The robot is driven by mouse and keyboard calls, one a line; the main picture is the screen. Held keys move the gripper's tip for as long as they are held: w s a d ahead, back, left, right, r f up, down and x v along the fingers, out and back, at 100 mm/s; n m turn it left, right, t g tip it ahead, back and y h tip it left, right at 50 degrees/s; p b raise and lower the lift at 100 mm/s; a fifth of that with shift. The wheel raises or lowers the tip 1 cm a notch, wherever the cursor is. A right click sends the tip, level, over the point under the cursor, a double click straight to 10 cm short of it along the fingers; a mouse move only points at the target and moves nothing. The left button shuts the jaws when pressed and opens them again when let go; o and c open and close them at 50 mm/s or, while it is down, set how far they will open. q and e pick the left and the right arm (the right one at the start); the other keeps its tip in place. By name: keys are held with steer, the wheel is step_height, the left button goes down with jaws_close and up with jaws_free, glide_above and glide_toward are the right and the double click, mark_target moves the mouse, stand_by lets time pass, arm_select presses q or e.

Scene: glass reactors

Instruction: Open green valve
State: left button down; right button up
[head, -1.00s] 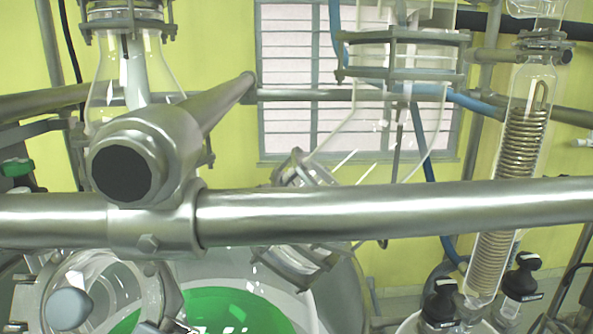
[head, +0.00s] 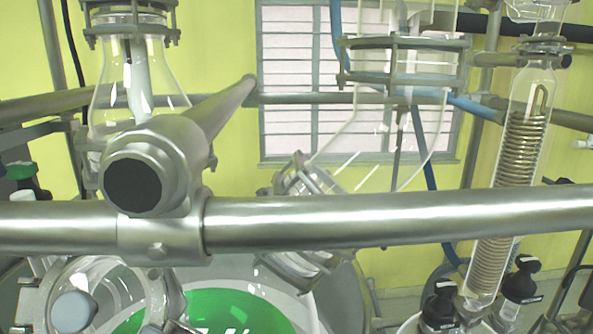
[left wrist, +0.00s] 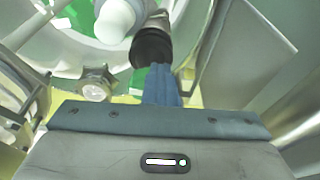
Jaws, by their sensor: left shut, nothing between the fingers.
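A green knob (head: 20,170) on dark fittings shows at the left edge of the head view, partly cut off; it may be the green valve, but I cannot be sure. In the left wrist view my left gripper (left wrist: 161,72) has its blue fingers shut together and empty. Neither gripper shows in the head view.
A thick metal rail (head: 400,220) crosses the head view, with a clamp and tube end (head: 134,187) at left. Behind it stand glass vessels, one with green liquid (head: 235,312), and a coil condenser (head: 515,150).

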arm_select(q)
steer(key=shift+d, duration=0.15)
steer(key=shift+w+d, duration=0.15)
steer(key=shift+d, duration=1.1)
steer(key=shift+d, duration=0.25)
steer(key=shift+s, duration=0.2)
steer(key=a+r, duration=0.4)
steer(key=r, duration=0.3)
steer(key=s+x, duration=0.1)
steer(key=x, duration=0.5)
steer(key=shift+s+d+f+b, duration=0.25)
steer(key=shift+s+f+b, duration=0.1)
steer(key=shift+f, duration=0.25)
steer(key=shift+w+d+r+p, duration=0.1)
steer(key=shift+w+d+p, duration=0.05)
steer(key=shift+p, duration=0.15)
stand_by(0.4)
